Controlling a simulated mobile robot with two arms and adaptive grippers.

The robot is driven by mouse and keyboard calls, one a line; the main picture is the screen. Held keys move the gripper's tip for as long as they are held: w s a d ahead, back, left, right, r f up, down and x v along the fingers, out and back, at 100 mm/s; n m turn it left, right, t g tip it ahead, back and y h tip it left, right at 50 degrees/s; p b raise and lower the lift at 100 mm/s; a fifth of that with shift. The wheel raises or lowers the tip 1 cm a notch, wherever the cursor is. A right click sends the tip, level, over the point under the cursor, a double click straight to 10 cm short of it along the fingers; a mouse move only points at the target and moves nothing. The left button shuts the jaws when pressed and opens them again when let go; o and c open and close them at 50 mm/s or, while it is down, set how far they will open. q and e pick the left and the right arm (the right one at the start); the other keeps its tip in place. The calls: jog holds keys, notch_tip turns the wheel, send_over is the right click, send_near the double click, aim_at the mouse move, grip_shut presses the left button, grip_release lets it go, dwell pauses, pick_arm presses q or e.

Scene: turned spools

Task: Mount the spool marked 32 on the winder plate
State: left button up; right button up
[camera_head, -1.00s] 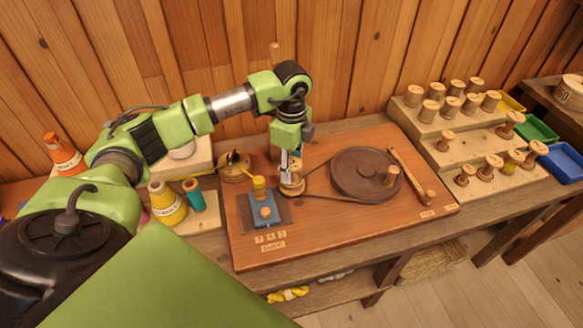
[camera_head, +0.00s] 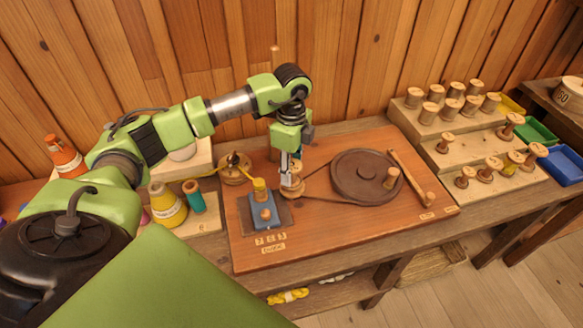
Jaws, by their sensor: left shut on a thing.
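My left gripper (camera_head: 291,182) points down over the left part of the brown winder board (camera_head: 345,225). It is shut on a small wooden spool (camera_head: 292,191), mostly hidden by the fingers. The spool is at the small round winder plate, where the cord from the big dark wheel (camera_head: 362,172) runs. The plate is largely covered, so I cannot tell whether the spool rests fully on it. No number on the spool is readable. My right gripper is not in view.
A blue block with a yellow top (camera_head: 263,211) stands close left of the gripper. A stepped rack (camera_head: 445,163) with several spools is at right, near green (camera_head: 533,130) and blue (camera_head: 562,165) trays. Yellow (camera_head: 167,207) and teal (camera_head: 195,198) thread cones stand at left.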

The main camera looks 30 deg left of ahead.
pick_arm(q)
jog(key=shift+f+b, duration=0.4)
jog(key=shift+f, duration=0.15)
dwell(0.4)
jog(key=o, duration=0.8)
jog(key=shift+r+p, duration=4.05)
jog(key=shift+r, duration=1.5)
